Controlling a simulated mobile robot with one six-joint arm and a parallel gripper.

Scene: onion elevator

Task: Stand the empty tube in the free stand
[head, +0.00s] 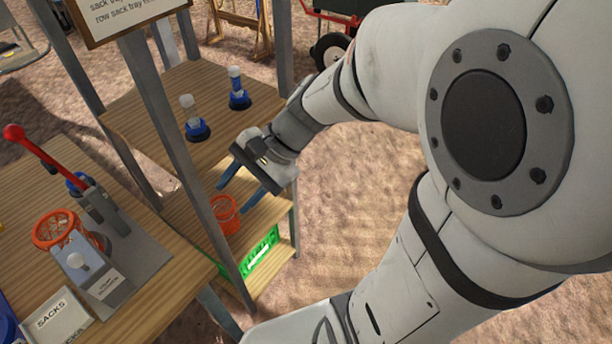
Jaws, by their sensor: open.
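Two blue stands are on the upper wooden shelf. The left stand (197,131) has a pale grey-white upright piece (188,108) in it. The right stand (239,101) has an upright tube (235,78) with blue and white parts. I cannot tell which upright is the empty tube or whether either stand is free. My gripper (246,182) is open, with its blue fingers apart and nothing visible between them. It is just below and right of the left stand in the picture, by the shelf's near right corner, touching neither stand.
Metal posts (171,130) frame the shelves. A lower shelf carries an orange mesh basket (226,209), with a green crate (262,252) below. The left table holds a red-handled device (100,205), another orange basket (42,232) and a SACKS box (53,317). Open ground lies right of the shelves.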

